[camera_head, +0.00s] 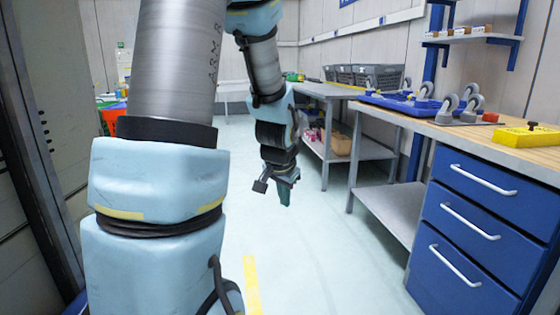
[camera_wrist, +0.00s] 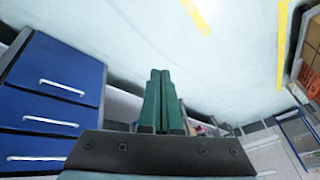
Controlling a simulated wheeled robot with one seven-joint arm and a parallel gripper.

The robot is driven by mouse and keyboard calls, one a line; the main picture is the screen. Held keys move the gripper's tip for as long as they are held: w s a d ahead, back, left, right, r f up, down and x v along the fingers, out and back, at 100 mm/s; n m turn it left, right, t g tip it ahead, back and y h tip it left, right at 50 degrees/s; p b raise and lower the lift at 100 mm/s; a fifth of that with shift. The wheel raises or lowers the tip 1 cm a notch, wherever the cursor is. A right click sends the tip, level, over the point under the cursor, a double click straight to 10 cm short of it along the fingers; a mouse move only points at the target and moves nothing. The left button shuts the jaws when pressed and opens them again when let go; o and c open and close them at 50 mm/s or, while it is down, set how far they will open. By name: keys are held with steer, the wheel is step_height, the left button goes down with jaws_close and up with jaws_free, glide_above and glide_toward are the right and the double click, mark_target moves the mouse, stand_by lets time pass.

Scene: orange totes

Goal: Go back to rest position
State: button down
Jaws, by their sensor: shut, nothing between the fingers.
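My gripper (camera_head: 284,194) hangs from my arm in the middle of the head view, above the pale floor. It points down and holds nothing. In the wrist view its two green fingers (camera_wrist: 160,75) lie side by side, pressed together. The floor shows beyond their tips. My arm's large links fill the left of the head view and hide part of the room behind them. No object touches the gripper.
A blue drawer cabinet (camera_head: 474,222) under a wooden bench top stands at the right. A grey table (camera_head: 372,150) with a lower shelf stands behind it. An orange tote (camera_head: 112,114) is partly hidden at the left. The floor (camera_head: 310,255) around my gripper is clear.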

steer(key=s+a+n+g, duration=0.3)
steer(key=s+a+n, duration=0.4)
steer(key=s, duration=0.7)
step_height(320, 180, up, 17)
steer(key=p, duration=1.7)
steer(key=shift+w+a+f+m+y, duration=0.15)
steer(key=shift+w+a+m+y, duration=0.25)
steer(key=shift+a, duration=0.05)
